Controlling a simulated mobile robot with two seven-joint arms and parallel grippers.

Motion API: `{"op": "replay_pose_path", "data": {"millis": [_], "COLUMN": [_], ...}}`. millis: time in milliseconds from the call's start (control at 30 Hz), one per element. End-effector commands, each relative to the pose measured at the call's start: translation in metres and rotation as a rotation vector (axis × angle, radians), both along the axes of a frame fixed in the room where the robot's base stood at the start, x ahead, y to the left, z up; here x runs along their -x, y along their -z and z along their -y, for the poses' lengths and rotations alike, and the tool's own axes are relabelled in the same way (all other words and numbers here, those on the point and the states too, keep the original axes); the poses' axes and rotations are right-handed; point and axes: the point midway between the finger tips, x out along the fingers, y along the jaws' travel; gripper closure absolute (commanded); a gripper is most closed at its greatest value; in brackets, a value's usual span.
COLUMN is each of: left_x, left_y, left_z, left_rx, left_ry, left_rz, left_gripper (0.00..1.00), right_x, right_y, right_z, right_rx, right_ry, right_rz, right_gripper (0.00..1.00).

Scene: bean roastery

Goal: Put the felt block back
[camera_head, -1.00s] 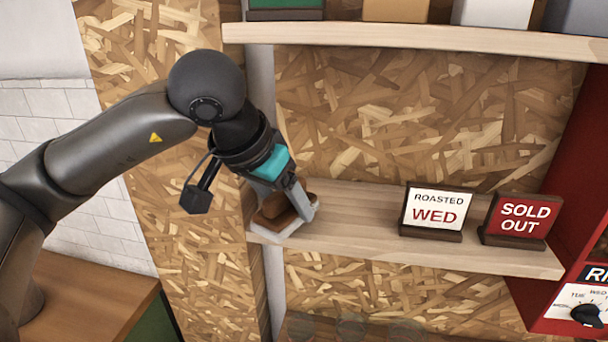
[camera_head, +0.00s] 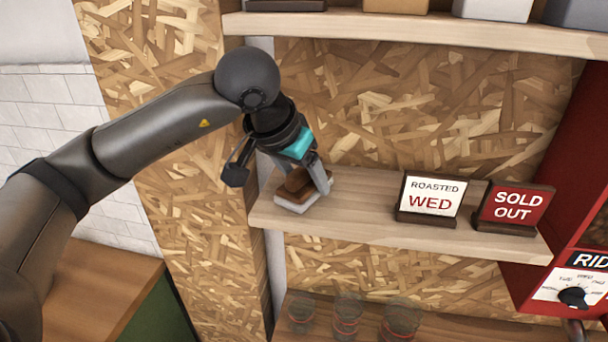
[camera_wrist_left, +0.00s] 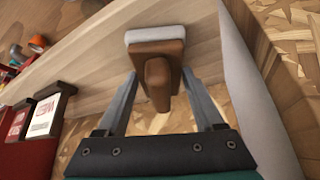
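The felt block (camera_head: 296,184) has a brown body with a raised brown grip and a pale base. It is at the left end of the middle wooden shelf (camera_head: 370,212), with the base down. I cannot tell whether it rests on the board or hangs just above it. My left gripper (camera_head: 309,186) reaches down from the upper left and is shut on the brown body. In the left wrist view the gripper's fingers (camera_wrist_left: 160,78) lie against both sides of the felt block (camera_wrist_left: 156,50). My right gripper is not in view.
A "Roasted Wed" sign (camera_head: 430,200) and a "Sold Out" sign (camera_head: 515,208) stand on the shelf's right part. Bare board lies between them and the block. An upper shelf (camera_head: 420,34) hangs above. Glasses (camera_head: 347,318) stand below. A red machine (camera_head: 535,285) is at right.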

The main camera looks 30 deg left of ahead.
Motion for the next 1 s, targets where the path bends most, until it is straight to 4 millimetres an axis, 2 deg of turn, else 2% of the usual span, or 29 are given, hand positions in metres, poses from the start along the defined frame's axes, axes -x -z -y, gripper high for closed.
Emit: {"op": "replay_pose_path", "data": {"millis": [33, 267, 633, 1000], "left_x": [0.0, 0.0, 0.001, 0.03], "left_y": [0.001, 0.0, -0.006, -0.055], "left_z": [0.0, 0.0, 0.0, -0.004], "left_rx": [-0.001, 0.0, -0.001, 0.0], "left_ry": [-0.001, -0.001, 0.0, -0.001], "left_rz": [-0.001, -0.001, 0.002, 0.003], "left_gripper": [0.26, 0.01, 0.01, 0.01], "right_x": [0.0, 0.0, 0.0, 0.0], "right_y": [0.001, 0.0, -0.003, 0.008], "right_z": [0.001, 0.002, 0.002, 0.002], "right_rx": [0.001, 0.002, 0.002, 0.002], "right_ry": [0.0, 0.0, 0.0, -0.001], "right_rz": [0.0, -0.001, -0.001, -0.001], "right_gripper": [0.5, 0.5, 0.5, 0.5]}}
